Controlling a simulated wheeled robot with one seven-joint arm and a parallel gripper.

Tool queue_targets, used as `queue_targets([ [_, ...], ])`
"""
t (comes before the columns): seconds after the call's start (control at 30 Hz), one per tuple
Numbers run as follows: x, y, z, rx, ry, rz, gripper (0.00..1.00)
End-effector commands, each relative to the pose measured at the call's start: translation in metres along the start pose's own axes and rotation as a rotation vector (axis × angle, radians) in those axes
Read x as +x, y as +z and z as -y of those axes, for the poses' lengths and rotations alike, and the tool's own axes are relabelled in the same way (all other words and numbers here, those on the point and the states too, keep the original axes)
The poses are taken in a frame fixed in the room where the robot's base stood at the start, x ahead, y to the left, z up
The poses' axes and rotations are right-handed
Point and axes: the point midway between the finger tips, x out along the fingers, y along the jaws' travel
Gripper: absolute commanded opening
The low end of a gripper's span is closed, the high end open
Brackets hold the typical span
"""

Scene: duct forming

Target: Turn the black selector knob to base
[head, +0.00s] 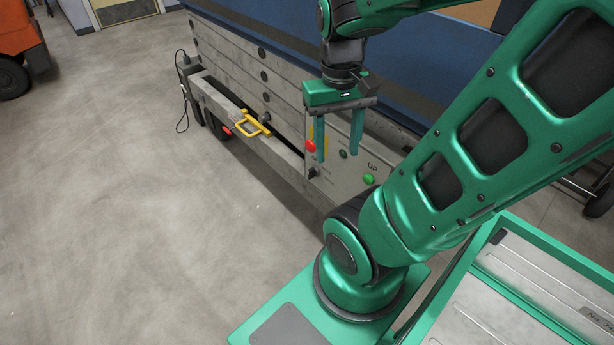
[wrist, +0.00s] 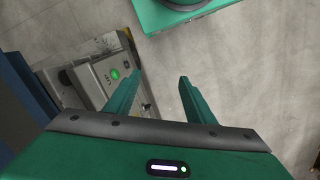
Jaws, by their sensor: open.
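The black selector knob (head: 313,172) is a small dark knob at the lower left of the grey control panel (head: 341,185), below a red button, in the head view. Which way it points is too small to tell. My gripper (head: 337,156) is open and empty, its two green fingers hanging down in front of the panel. In the picture the left finger ends just above and right of the knob; I see no contact.
A yellow handle (head: 252,123) sticks out left of the panel. An orange vehicle (head: 20,45) stands far left. The floor in front is clear.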

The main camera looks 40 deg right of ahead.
Motion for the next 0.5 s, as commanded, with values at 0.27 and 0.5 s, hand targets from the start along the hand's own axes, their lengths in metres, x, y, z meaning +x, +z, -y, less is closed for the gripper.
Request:
queue_targets([
  [0.27, 0.029, -0.046, 0.011, -0.144, 0.119, 0.116, 0.49],
  [0.5, 0.06, -0.082, 0.024, -0.273, 0.238, 0.205, 0.49],
])
